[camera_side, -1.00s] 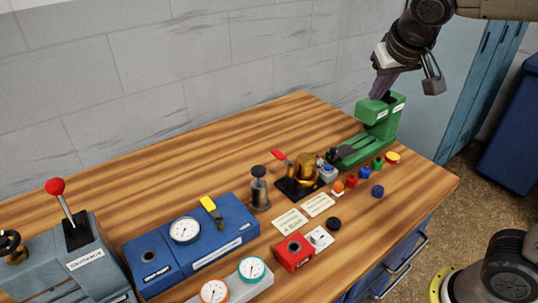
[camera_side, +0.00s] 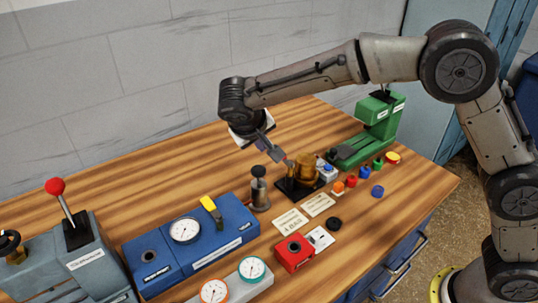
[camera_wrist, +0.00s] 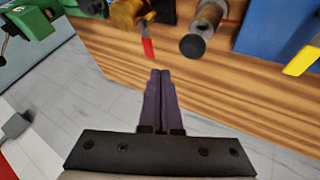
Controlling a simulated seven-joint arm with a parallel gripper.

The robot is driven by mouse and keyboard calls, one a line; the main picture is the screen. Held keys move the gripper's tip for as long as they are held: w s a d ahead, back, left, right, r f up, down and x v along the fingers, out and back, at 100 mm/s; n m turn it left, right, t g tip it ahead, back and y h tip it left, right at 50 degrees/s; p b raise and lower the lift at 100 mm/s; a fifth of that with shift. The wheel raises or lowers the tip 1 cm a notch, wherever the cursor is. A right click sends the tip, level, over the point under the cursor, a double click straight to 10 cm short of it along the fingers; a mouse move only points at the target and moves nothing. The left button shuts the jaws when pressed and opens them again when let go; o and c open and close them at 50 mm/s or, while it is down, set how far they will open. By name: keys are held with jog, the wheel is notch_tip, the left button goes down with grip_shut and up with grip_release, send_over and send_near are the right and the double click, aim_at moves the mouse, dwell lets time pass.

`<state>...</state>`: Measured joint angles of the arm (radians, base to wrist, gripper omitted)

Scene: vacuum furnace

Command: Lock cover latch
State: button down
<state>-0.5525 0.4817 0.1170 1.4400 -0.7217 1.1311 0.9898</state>
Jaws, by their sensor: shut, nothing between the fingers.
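A small lever with a red handle, which looks like the cover latch, shows in the wrist view (camera_wrist: 147,47). It sticks out from the amber-gold cover (camera_side: 309,168), which sits on a black base (camera_side: 290,191) near the middle of the bench. The cover also shows at the top of the wrist view (camera_wrist: 126,12). My gripper (camera_wrist: 160,72) is shut and empty, its dark purple fingers pressed together. In the wrist view the fingertips appear just beside the end of the red handle; I cannot tell if they touch. In the side view my gripper (camera_side: 281,157) largely hides the handle.
A grey cylinder with a black knob (camera_side: 259,188) stands left of the cover. A blue gauge box with a yellow lever (camera_side: 208,203) is farther left. A green machine (camera_side: 378,120) stands at right. Several small coloured parts and a red box (camera_side: 294,254) lie in front.

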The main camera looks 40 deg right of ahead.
jog(key=x, duration=1)
